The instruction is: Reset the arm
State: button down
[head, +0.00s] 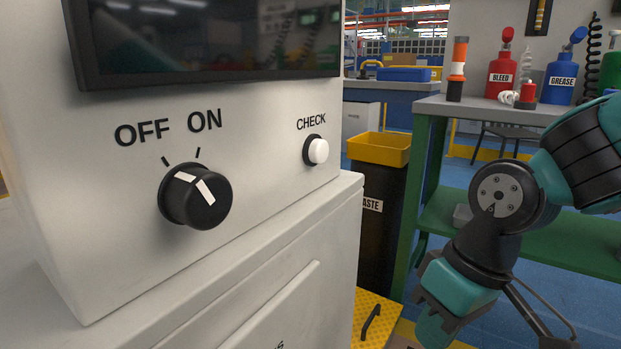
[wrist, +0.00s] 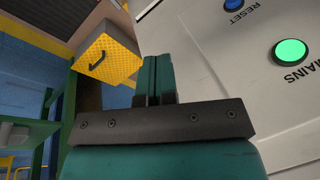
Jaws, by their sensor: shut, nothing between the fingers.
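My arm is bent at the right of the head view, clear of the white machine (head: 250,240). My gripper (head: 435,325) points down at the bottom edge there, its tips hard to make out. In the wrist view my gripper's teal fingers (wrist: 155,78) are together with nothing between them. The machine's panel also shows in the wrist view (wrist: 215,70), beside and beyond the fingers; I cannot tell the gap.
The machine carries a black OFF/ON knob (head: 195,196), a white CHECK button (head: 317,151), a blue RESET button (wrist: 233,4) and a lit green MAINS button (wrist: 290,52). A yellow-rimmed waste bin (head: 380,149) and green-legged bench (head: 425,170) stand behind my arm.

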jog(key=s+r+y+p, duration=0.1)
jog(key=s+r+p, duration=0.2)
jog(key=s+r, duration=0.5)
notch_tip(320, 180, up, 36)
jog(key=p, duration=3.6)
jog(key=shift+w+d+f+n, duration=0.15)
jog(key=shift+d+f+n, duration=0.1)
jog(key=shift+n, duration=0.15)
